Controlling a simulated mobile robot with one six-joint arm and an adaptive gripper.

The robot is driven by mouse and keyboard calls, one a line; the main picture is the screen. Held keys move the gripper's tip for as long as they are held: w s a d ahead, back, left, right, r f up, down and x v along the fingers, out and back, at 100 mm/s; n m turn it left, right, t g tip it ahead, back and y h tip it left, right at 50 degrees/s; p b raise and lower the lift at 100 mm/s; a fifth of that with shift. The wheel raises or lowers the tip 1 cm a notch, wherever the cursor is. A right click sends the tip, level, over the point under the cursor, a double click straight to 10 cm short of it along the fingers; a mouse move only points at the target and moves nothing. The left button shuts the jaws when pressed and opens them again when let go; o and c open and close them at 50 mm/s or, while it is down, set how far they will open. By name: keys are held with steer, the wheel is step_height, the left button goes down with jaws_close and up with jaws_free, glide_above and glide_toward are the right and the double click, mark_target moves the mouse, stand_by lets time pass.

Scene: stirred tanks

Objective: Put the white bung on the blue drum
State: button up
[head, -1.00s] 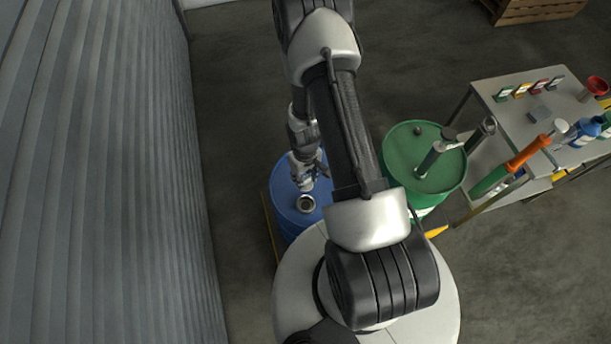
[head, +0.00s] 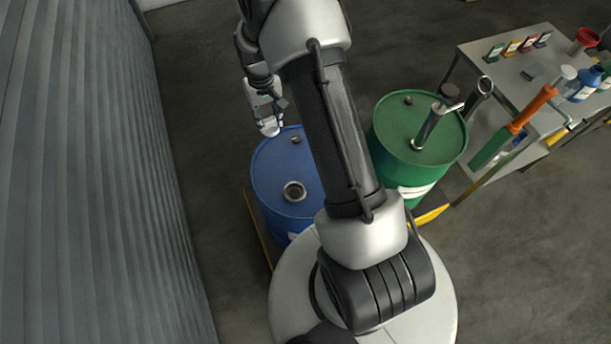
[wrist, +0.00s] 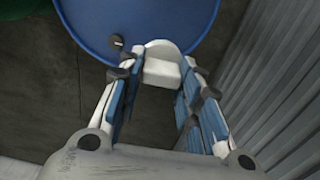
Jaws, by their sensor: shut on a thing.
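The blue drum (head: 272,176) stands left of my arm in the head view. Its top has an open round hole with a raised rim (head: 294,192) near the front and a small dark plug (head: 296,139) near the far edge. My gripper (head: 270,128) is beyond the drum's far left edge. In the wrist view my gripper (wrist: 160,80) is shut on the white bung (wrist: 162,70), held between its blue-padded fingers. The bung overlaps the edge of the blue drum (wrist: 130,18) in that view. The drum's large hole is out of the wrist view.
A green drum (head: 396,128) with a metal pump tube (head: 428,128) stands to the right of my arm. A metal table (head: 515,70) with bottles and small colored containers is at the right. A corrugated wall (head: 90,170) runs along the left. Open floor lies behind the drums.

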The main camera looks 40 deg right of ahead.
steer(key=shift+w+a+r+b, duration=0.15)
steer(key=shift+w+r+b, duration=0.05)
steer(key=shift+w+b, duration=0.55)
step_height(320, 180, down, 20)
steer(key=b, duration=0.5)
steer(key=shift+r, duration=0.2)
steer(key=shift+s, duration=0.1)
steer(key=shift+f, duration=0.15)
steer(key=o, duration=1)
